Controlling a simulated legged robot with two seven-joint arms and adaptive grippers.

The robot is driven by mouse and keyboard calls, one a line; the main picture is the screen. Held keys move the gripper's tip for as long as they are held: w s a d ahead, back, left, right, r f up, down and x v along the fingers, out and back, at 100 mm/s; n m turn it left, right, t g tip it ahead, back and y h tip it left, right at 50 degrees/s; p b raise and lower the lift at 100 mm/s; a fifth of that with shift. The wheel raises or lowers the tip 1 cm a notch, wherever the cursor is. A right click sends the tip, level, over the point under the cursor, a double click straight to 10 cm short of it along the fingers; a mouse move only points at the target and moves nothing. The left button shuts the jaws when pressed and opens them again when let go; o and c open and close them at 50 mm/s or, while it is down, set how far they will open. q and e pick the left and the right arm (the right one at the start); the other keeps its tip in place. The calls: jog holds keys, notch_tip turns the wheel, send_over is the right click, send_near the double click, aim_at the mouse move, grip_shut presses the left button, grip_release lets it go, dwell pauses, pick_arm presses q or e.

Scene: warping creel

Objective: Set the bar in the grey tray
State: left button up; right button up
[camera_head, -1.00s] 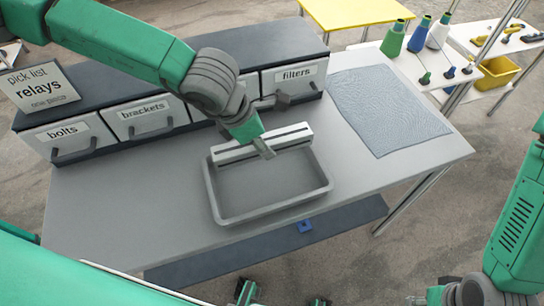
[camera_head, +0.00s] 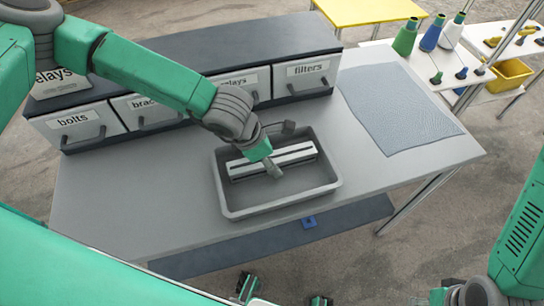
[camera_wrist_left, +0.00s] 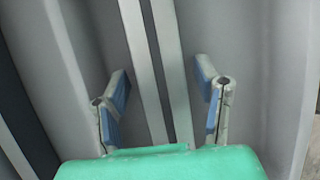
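The bar (camera_head: 295,154) is a long pale grey piece with a dark lengthwise slot. It lies inside the grey tray (camera_head: 285,206), along its far side, and looks level on the floor. The tray sits on the grey table. My left gripper (camera_head: 272,169) is low over the tray at the bar's middle and hides part of it. In the left wrist view its two blue-padded fingers (camera_wrist_left: 163,88) are spread, one on each side of the bar (camera_wrist_left: 148,40), with gaps between pads and bar.
Labelled drawers (camera_head: 307,77) stand along the table's back, behind the tray. A blue-grey textured mat (camera_head: 400,108) lies flat to the right. The table (camera_head: 120,205) is bare left of the tray. Thread cones (camera_head: 428,38) stand on a rack at the far right.

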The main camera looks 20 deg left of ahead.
pick_arm(q)
jog(key=shift+a+r, duration=0.1)
jog(key=shift+a, duration=0.1)
jog(key=p+v, duration=0.1)
jog(key=v, duration=1)
jog(key=shift+d, duration=0.15)
jog(key=shift+s+a+r, duration=0.15)
jog(key=shift+a+r, duration=0.05)
jog(key=shift+r, duration=0.2)
jog(key=shift+d, duration=0.15)
